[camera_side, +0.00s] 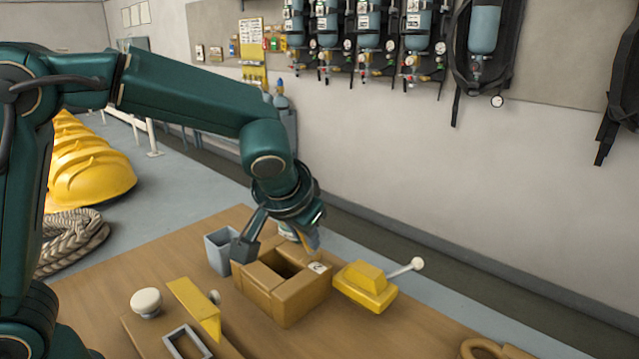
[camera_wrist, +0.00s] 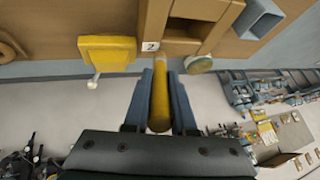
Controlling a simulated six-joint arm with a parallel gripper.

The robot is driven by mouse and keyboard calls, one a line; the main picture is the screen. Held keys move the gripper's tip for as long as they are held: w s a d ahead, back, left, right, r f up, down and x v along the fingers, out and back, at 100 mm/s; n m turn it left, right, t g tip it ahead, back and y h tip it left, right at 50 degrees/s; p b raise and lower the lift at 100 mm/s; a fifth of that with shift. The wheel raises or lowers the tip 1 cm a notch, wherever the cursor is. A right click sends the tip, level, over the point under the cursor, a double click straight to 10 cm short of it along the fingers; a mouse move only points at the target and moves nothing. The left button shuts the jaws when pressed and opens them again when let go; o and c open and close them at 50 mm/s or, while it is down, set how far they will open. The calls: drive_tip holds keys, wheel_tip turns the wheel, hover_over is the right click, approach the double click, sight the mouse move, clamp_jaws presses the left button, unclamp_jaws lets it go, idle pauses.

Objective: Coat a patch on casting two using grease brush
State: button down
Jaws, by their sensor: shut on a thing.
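The brown block casting (camera_side: 285,300) with a square opening stands on the table. A white tag reading "2" (camera_wrist: 150,46) is on its top edge; the casting's wall (camera_wrist: 154,18) shows at the top of the wrist view. My gripper (camera_wrist: 161,78) is shut on a yellow cylindrical handle, which I take as the grease brush (camera_wrist: 159,105). The brush points toward the casting, its far end close to the tag. Whether it touches is unclear. In the side view my gripper (camera_side: 312,238) is just above and behind the casting, and the brush is mostly hidden.
A yellow block with a white-knobbed lever (camera_side: 366,288) stands close right of the casting. A grey open cup (camera_side: 219,252) is at its left. A yellow wedge (camera_side: 196,306), white knob (camera_side: 146,301) and grey frame (camera_side: 186,343) lie in front. A wooden ring (camera_side: 492,349) is at lower right.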

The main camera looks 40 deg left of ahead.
drive_tip(key=shift+a, duration=4.35)
drive_tip(key=shift+d, duration=4.65)
drive_tip(key=shift+a+r, duration=0.1)
drive_tip(key=shift+r, duration=3.95)
